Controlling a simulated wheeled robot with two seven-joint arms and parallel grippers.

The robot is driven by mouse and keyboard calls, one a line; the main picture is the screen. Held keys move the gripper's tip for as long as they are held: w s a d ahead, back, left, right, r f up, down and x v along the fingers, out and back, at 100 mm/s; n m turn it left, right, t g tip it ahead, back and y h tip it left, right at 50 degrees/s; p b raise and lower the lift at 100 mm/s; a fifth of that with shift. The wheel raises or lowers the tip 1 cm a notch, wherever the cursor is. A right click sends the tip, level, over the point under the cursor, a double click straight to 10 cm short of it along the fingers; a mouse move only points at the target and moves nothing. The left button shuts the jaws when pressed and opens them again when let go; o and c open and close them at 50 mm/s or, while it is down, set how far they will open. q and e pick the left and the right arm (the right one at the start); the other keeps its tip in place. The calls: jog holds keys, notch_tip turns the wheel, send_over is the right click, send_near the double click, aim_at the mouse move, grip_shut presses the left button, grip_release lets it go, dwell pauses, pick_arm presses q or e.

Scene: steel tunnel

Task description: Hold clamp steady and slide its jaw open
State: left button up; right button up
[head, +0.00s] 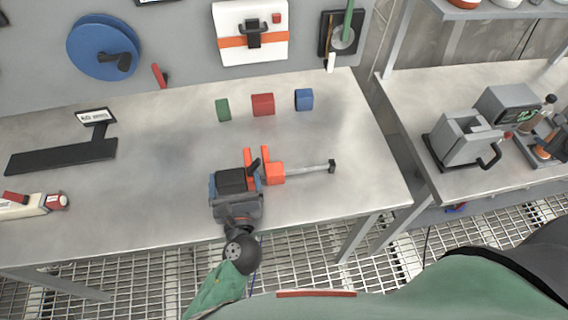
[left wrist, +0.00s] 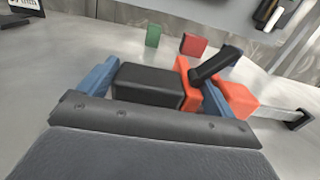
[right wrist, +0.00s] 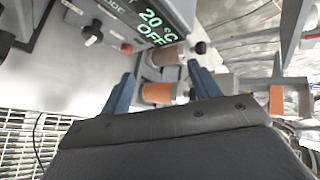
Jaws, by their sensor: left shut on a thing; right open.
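The clamp has a black body (left wrist: 148,85), orange jaws and a steel bar (head: 305,169) that points right along the grey bench. Its orange sliding jaw (head: 272,173) sits close beside the orange fixed jaw (head: 248,158), with a black lever near them. My left gripper (head: 236,180) is shut on the black body, one blue finger on each side. In the left wrist view, the sliding jaw (left wrist: 237,100) lies just right of the gripper. My right gripper (right wrist: 162,88) is open, away from the clamp; its fingers show only in the right wrist view.
Green (head: 223,110), red (head: 263,104) and blue (head: 304,99) blocks stand behind the clamp. A black stand (head: 62,155) is at left. The right bench holds a grey device (head: 465,138) and orange-banded cylinders (right wrist: 158,93). A gap separates the benches.

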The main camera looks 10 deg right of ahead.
jog(key=w+a+r+n+t+y, duration=0.2)
jog(key=w+a+r+n, duration=0.1)
jog(key=w+a+r, duration=0.45)
jog(key=w+a+f+g+y, duration=0.1)
jog(key=w+a+f+y, duration=0.3)
jog(key=a, duration=0.5)
jog(key=w+a+f+n+g+y, duration=0.1)
jog(key=w+a+f+y, duration=0.3)
jog(key=a, duration=0.6)
jog(key=w+a+f+y, duration=0.1)
jog(key=w+a+y, duration=0.1)
jog(key=w+a, duration=0.55)
jog(key=n+g+y, duration=0.5)
jog(key=g+y, duration=0.2)
jog(key=g, duration=0.3)
send_near(278, 168)
jog(key=x, duration=0.8)
jog(key=shift+a, duration=0.15)
